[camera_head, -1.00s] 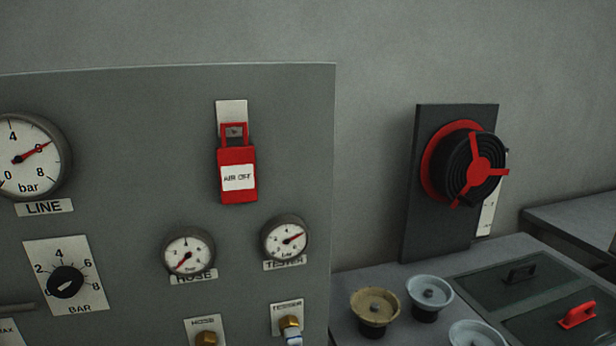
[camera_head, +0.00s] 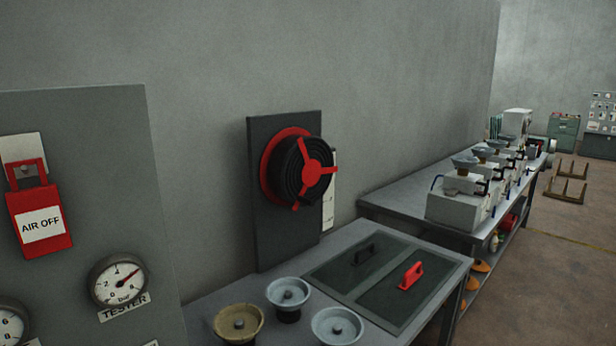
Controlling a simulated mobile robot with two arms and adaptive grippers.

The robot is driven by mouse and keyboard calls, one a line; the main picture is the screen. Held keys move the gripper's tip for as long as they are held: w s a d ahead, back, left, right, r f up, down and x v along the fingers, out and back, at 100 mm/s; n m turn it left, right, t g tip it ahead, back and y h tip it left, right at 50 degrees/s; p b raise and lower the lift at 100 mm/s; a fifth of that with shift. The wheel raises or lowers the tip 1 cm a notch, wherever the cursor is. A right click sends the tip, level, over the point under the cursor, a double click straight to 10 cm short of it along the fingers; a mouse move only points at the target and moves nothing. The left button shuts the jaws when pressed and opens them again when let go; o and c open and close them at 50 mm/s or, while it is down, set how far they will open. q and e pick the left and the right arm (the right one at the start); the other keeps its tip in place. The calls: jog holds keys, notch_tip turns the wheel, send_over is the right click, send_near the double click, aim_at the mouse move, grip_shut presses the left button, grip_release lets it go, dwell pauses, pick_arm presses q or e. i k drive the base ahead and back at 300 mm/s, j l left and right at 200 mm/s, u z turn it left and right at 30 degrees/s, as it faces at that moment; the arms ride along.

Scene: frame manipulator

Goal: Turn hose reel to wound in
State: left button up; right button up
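The hose reel (camera_head: 300,168) is mounted on a dark upright board (camera_head: 265,225) against the grey wall, at the middle of the head view. It has a red rear flange, a black hose coiled on it and a red three-spoked front. A narrow white label strip (camera_head: 329,205) stands behind its right side; its writing is too small to read. Neither of my grippers shows in the view.
A grey panel with a red "AIR OFF" padlock (camera_head: 40,215) and a tester gauge (camera_head: 118,281) stands at left. Cups, including a tan one (camera_head: 238,323), and a dark-lidded bench top with a red handle (camera_head: 411,275) lie below the reel. Another bench (camera_head: 400,195) holds several machines. Floor is open at right.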

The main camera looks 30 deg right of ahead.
aim_at(296, 167)
jog(key=l+u, duration=0.25)
jog(key=l, duration=1.2)
